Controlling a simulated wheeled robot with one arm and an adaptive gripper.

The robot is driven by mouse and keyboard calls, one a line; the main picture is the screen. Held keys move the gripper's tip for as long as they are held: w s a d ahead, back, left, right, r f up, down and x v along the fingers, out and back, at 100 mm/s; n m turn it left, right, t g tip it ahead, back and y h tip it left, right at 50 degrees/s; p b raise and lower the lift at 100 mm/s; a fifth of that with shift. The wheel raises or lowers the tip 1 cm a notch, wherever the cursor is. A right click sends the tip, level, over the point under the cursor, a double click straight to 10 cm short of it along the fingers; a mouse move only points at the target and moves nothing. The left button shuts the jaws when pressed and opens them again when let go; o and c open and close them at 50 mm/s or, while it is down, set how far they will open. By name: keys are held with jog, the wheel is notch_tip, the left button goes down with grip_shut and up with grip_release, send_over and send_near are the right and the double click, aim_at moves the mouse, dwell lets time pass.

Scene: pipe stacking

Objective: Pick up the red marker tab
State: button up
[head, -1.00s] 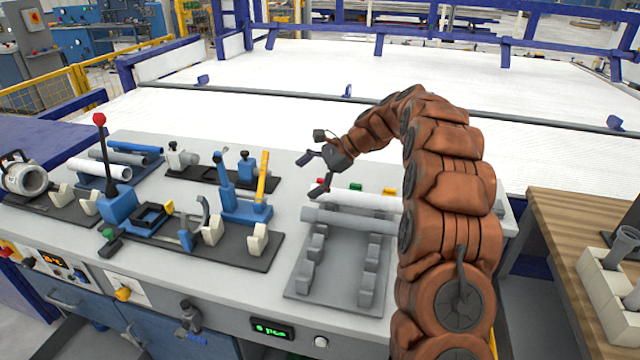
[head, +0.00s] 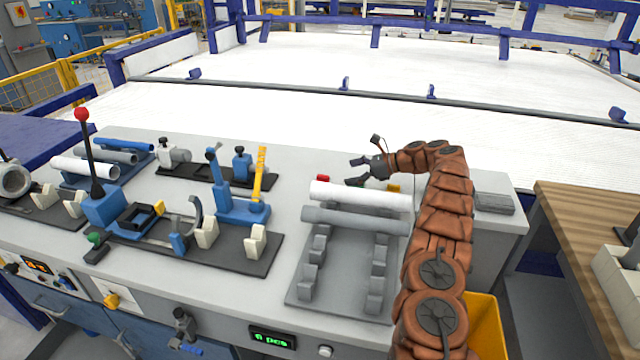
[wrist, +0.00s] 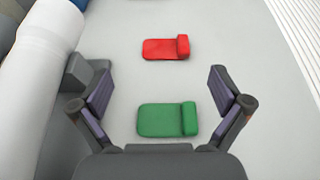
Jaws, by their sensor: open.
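The red marker tab (wrist: 162,48) lies flat on the grey bench top, ahead of my fingertips in the wrist view. It also shows in the head view as a small red piece (head: 322,178) behind the left end of the white pipe. A green marker tab (wrist: 160,120) lies nearer, between my open fingers in the wrist view. My gripper (wrist: 162,84) is open and empty. In the head view my gripper (head: 355,171) points left above the back of the bench, to the right of the red tab.
A white pipe (head: 350,196) and a grey pipe (head: 350,219) lie on the grey rack (head: 340,270) in front of the tabs. A yellow tab (head: 393,188) is partly hidden near my arm. Blue clamp fixtures (head: 240,207) stand to the left. The bench behind the tabs looks clear.

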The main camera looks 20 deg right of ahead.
aim_at(331, 181)
jog(key=shift+w+d+f, duration=0.1)
jog(key=shift+d+f, duration=0.15)
jog(key=shift+f, duration=0.3)
jog(key=shift+w+d+f, duration=0.1)
jog(key=shift+d+f, duration=0.1)
jog(key=shift+f, duration=0.35)
jog(key=x, duration=0.4)
jog(key=p+x, duration=0.1)
jog(key=x, duration=0.1)
jog(key=shift+w+a+r, duration=0.2)
jog(key=shift+a, duration=0.1)
jog(key=shift+w+a+f, duration=0.35)
jog(key=shift+a, duration=0.05)
grip_shut()
